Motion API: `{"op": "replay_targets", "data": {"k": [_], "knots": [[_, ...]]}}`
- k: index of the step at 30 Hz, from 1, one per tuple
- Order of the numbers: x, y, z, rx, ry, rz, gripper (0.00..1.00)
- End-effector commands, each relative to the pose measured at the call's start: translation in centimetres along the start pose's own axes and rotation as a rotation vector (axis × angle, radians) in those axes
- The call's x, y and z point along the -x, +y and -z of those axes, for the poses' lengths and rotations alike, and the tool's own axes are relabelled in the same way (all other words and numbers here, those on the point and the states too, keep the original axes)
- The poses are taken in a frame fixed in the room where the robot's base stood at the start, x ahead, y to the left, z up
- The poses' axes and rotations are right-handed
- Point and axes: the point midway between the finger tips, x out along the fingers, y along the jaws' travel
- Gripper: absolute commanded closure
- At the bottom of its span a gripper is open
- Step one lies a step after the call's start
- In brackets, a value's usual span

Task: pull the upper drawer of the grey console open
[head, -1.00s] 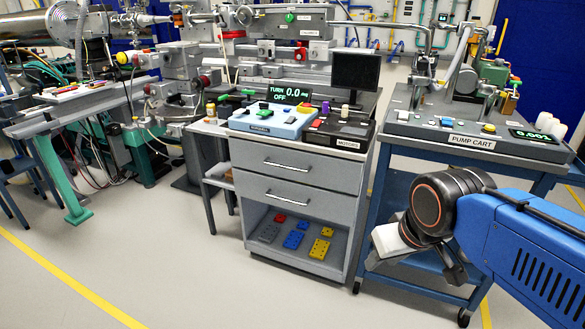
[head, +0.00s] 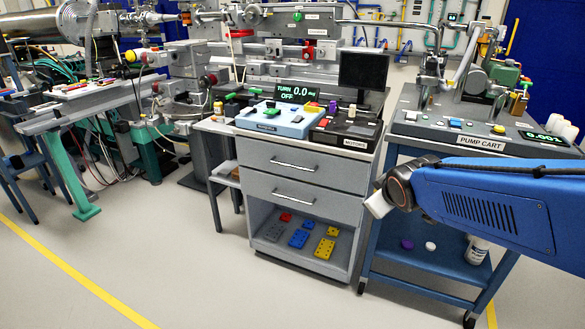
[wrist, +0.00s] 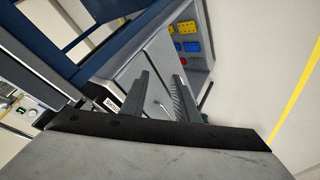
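The grey console (head: 350,215) stands in the middle of the head view with two drawers above an open shelf. Its upper drawer (head: 335,172) is shut flush, with a silver bar handle (head: 295,165). The lower drawer (head: 330,205) is also shut. My gripper (head: 376,205) is right of the console front in the head view, apart from the handles, its fingers mostly hidden. In the wrist view the two dark fingers of my gripper (wrist: 162,76) are apart and empty. A handle (wrist: 161,108) shows between them, beyond the fingers; I cannot tell which drawer it is on.
The blue pump cart (head: 425,258) stands right of the console, behind my arm. A blue control box (head: 275,122) and a monitor (head: 362,72) stand on the console. A small side table (head: 215,128) is at its left. The floor in front (head: 210,275) is clear.

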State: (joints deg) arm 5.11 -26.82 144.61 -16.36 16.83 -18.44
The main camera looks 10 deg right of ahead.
Motion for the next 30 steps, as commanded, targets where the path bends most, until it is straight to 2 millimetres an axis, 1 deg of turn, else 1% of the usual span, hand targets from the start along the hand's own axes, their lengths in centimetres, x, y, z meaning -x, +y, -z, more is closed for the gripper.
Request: {"op": "replay_targets", "data": {"k": [1, 6, 12, 17, 21, 25, 30], "knots": [[-1.5, 0.6, 0.8, 0.05, 0.024, -0.014, 0.72], [-5.7, 2.2, 4.0, 0.249, 0.145, -0.063, 0.72], [-10.1, 2.6, 7.4, 0.472, 0.301, -0.103, 0.72], [-13.1, 1.9, 9.6, 0.635, 0.439, -0.124, 0.72], [-15.2, 0.6, 11.0, 0.759, 0.573, -0.14, 0.72], [-16.6, -0.9, 11.9, 0.853, 0.706, -0.155, 0.72], [-17.4, -2.6, 12.3, 0.93, 0.864, -0.179, 0.72]]}}
